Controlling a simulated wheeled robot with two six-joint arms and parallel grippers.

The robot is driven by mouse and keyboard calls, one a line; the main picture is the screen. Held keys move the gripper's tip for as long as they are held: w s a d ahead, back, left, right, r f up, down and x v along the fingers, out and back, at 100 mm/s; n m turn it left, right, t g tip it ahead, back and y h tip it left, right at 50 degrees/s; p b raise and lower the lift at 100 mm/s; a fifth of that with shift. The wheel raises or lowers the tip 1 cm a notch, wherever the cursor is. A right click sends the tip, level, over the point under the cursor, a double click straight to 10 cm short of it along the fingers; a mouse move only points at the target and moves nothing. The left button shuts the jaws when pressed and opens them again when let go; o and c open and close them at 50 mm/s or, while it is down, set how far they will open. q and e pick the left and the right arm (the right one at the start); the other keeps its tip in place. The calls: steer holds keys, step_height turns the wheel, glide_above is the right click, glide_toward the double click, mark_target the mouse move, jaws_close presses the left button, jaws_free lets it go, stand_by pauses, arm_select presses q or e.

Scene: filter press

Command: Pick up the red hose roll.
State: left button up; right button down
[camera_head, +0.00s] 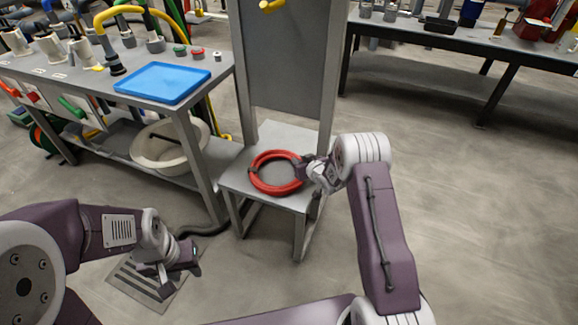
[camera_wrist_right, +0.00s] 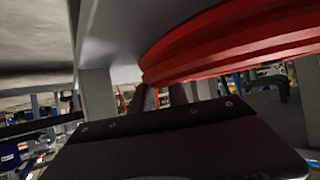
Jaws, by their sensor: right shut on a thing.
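The red hose roll (camera_head: 257,184) lies flat on the seat of a small grey stand (camera_head: 233,178) in the head view. It is a ring with dark bands on it. My right gripper (camera_head: 304,169) is at the right side of the ring and is shut on it. In the right wrist view the red hose roll (camera_wrist_right: 225,45) fills the upper right, and the dark fingers (camera_wrist_right: 162,97) reach toward its edge. The exact contact is partly hidden. My left gripper (camera_head: 183,266) hangs low at the left, away from the roll; its finger gap is not clear.
A grey workbench (camera_head: 95,88) with a blue tray (camera_head: 163,82) and pipe fittings stands left of the stand. A tall grey panel (camera_head: 289,60) rises behind the roll. A dark table (camera_head: 470,45) stands at the back right. Open floor (camera_head: 480,210) lies to the right.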

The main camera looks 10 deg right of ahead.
step_height(320, 180, up, 5)
steer(key=p, duration=0.3)
steer(key=s+d+r+p, duration=0.4)
steer(key=s+d+r, duration=0.2)
steer(key=s, duration=0.4)
steer(key=shift+p, duration=0.4)
steer(key=w+a+f+b, duration=0.1)
steer(key=w+f, duration=0.1)
steer(key=w+a+f+b, duration=0.2)
steer(key=w, duration=0.1)
steer(key=w+a+f+b, duration=0.2)
steer(key=w, duration=0.1)
steer(key=shift+w+f, duration=0.2)
steer(key=shift+w, duration=0.05)
steer(key=f, duration=0.1)
steer(key=w+f+b, duration=0.1)
steer(key=a+f+b, duration=0.1)
steer(key=shift+w+f, duration=0.15)
steer(key=shift+w, duration=0.15)
steer(key=shift+f+b, duration=0.35)
